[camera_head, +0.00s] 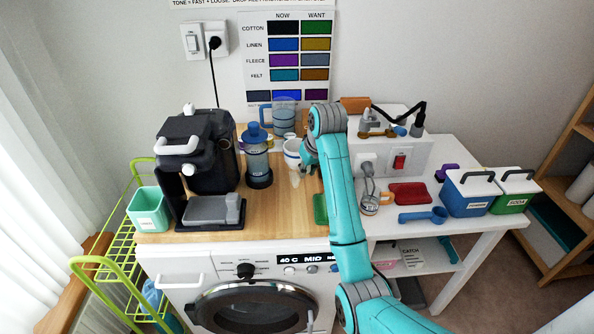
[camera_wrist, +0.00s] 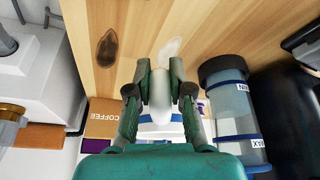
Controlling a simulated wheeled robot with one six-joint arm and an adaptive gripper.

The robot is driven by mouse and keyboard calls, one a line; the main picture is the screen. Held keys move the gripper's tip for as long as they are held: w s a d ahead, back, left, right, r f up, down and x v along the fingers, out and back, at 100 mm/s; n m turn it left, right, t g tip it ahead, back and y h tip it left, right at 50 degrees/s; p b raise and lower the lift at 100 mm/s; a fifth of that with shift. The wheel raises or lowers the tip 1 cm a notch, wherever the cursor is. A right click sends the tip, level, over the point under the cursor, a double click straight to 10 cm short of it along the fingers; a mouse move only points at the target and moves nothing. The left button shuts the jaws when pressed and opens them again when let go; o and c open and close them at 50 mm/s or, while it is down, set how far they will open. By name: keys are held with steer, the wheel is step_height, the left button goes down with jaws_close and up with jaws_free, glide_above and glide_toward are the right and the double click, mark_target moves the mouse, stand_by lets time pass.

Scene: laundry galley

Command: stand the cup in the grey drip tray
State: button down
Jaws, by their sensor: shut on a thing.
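The white cup (camera_head: 291,153) with a blue band stands or hangs over the wooden worktop, right of the blue-lidded press; I cannot tell whether its base touches the wood. My gripper (camera_head: 305,163) is at its right side, shut on it. In the wrist view my gripper (camera_wrist: 161,75) has its two fingers closed around a pale part of the cup (camera_wrist: 160,128), whose blue band shows below; the fingers hide much of it. The grey drip tray (camera_head: 212,209) sits at the foot of the black coffee machine, at the worktop's front left, apart from my gripper. Nothing shows on it.
The blue-lidded press (camera_head: 258,160) stands between the cup and the black coffee machine (camera_head: 205,150). A blue jug (camera_head: 284,117) is behind the cup. A green pad (camera_head: 320,209) lies front right. The worktop (camera_head: 272,212) between press and pad is clear.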

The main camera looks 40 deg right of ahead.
mark_target(305, 188)
steer(key=shift+f, duration=2.4)
steer(key=shift+r, duration=0.15)
